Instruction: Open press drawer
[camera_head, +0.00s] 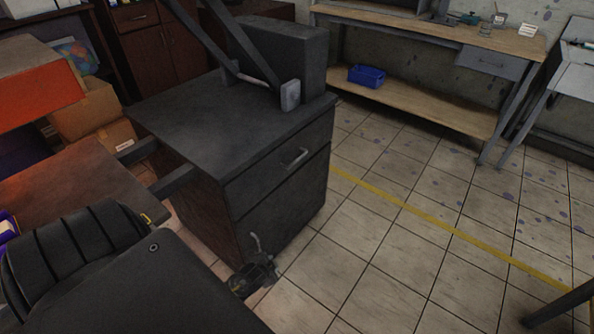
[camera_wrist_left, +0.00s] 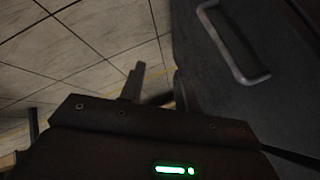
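The press (camera_head: 225,135) is a dark grey cabinet with a block and long lever arms on top. Its upper drawer front (camera_head: 270,170) looks flush with the body and has a pale metal handle (camera_head: 293,158). A similar handle (camera_wrist_left: 235,45) shows at the upper right of the left wrist view. My left gripper (camera_head: 254,270) is low in front of the lower cabinet front, below the drawer handle. In the left wrist view its fingers (camera_wrist_left: 160,88) stand apart with nothing between them, and the handle is outside them. My right gripper is not in view.
A workbench (camera_head: 435,105) with a blue bin (camera_head: 367,76) on its lower shelf stands at the back. Cardboard boxes (camera_head: 100,110) and a brown table (camera_head: 75,190) are at the left. Tiled floor (camera_head: 400,230) with a yellow line lies open right of the press.

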